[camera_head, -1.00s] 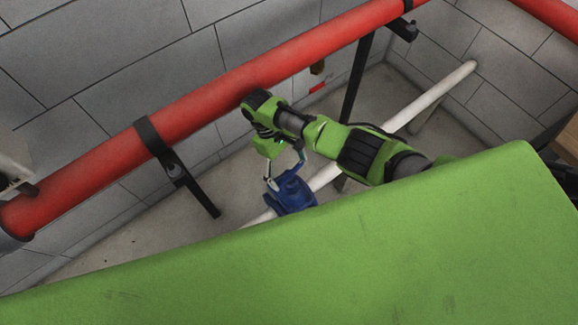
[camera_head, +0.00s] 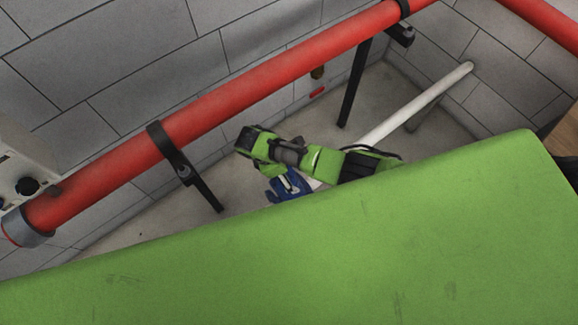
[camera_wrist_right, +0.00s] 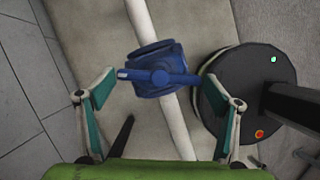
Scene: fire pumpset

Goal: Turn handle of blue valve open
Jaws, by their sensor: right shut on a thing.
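The blue valve (camera_head: 291,186) sits low on the white pipe, partly hidden behind my right arm and my green body in the head view. In the right wrist view the valve (camera_wrist_right: 155,55) shows fully, with its blue bar handle (camera_wrist_right: 160,77) lying crosswise over the pipe. My right gripper (camera_wrist_right: 160,80) has one finger at each end of the handle and is shut on it lengthwise. In the head view the right gripper (camera_head: 283,182) is over the valve, its fingertips mostly hidden. My left gripper is out of view.
The white pipe (camera_head: 415,104) runs low across the floor to the far wall. A thick red pipe (camera_head: 230,103) runs above it along the grey block wall, on black brackets (camera_head: 205,187). Bare floor (camera_head: 320,133) shows between the wall and the white pipe.

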